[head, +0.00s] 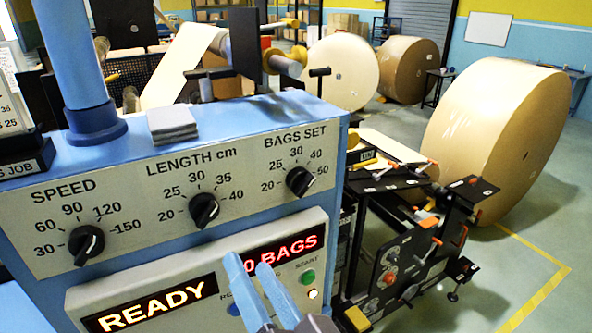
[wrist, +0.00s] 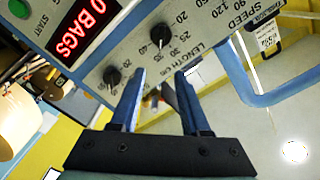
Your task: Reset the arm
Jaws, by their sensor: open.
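My gripper (head: 251,262) is open, its two blue fingers standing in front of the lower right of the machine's control panel (head: 120,190). They partly cover the red "0 BAGS" display (head: 285,250) and the buttons under it. In the wrist view the fingers (wrist: 160,75) are spread with nothing held between them. The LENGTH knob (wrist: 159,80) shows beyond the gap, and the BAGS SET knob (wrist: 112,76) shows left of the fingers. I cannot tell how far the fingertips are from the panel.
The SPEED knob (head: 86,245) and lit READY display (head: 150,302) are at left. A green START button (head: 307,277) is right of my fingers. A blue column (head: 75,50) and grey pad (head: 172,125) stand on top.

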